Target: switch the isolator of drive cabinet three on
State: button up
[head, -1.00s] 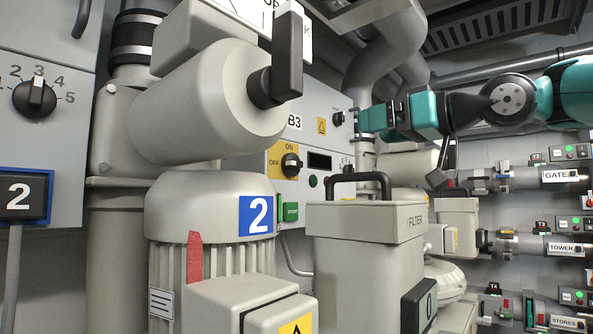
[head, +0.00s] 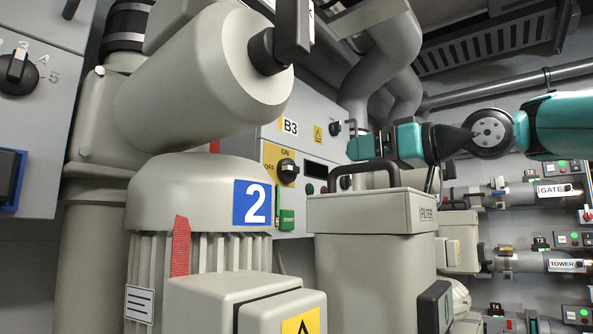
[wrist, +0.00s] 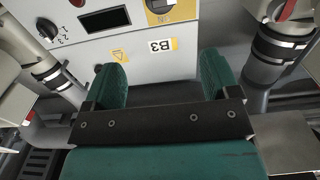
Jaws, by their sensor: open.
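The drive cabinet labelled B3 (head: 266,132) stands behind the machine marked 2. Its isolator (head: 287,167) is a dark knob on a yellow plate with OFF at left and ON at top. The knob seems to lie sideways toward OFF, but it is small. In the wrist view, the picture is upside down and the isolator (wrist: 160,6) is cut by the top edge, above the B3 label (wrist: 160,45). My gripper (head: 358,140) is open and empty, right of the isolator in the head view. In the wrist view its green jaws (wrist: 163,82) stand apart before the cabinet face.
The grey blower motor marked 2 (head: 200,195) and its large silencer (head: 205,90) crowd the left. A filter box (head: 370,230) with a black handle stands below my gripper. Pipes (head: 385,60) run behind it. Right are GATE and TOWER pipes (head: 515,262).

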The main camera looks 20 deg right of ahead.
aim_at(296, 167)
jog(key=shift+p+x, duration=3.25)
jog(key=shift+x, duration=5.05)
jog(key=c, duration=0.9)
